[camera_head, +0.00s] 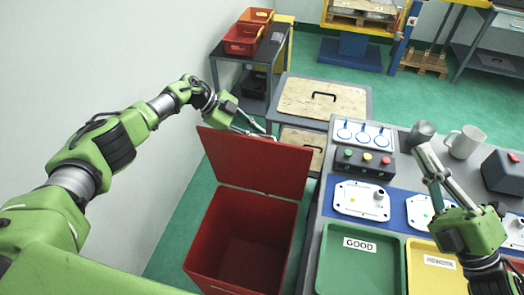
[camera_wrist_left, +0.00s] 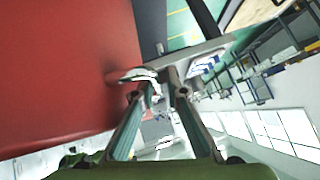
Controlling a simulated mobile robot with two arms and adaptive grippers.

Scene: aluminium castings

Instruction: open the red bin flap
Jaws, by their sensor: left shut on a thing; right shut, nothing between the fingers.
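The red bin (camera_head: 244,245) stands on the floor left of the workbench, and its inside is visible from above. Its red flap (camera_head: 255,163) is raised and leans back from the bin's far edge. My left gripper (camera_head: 262,132) is at the flap's upper edge. In the left wrist view its fingers (camera_wrist_left: 160,85) are shut on a small grip of the flap, beside the large red face (camera_wrist_left: 65,75); the exact contact is partly hidden. My right gripper (camera_head: 428,160) is shut and empty above the bench, near the white plates.
The workbench holds a green tray (camera_head: 330,270) marked GOOD, a yellow tray (camera_head: 428,283), a white plate (camera_head: 361,201), a button box (camera_head: 363,163) and a mug (camera_head: 464,142). A white wall is at left.

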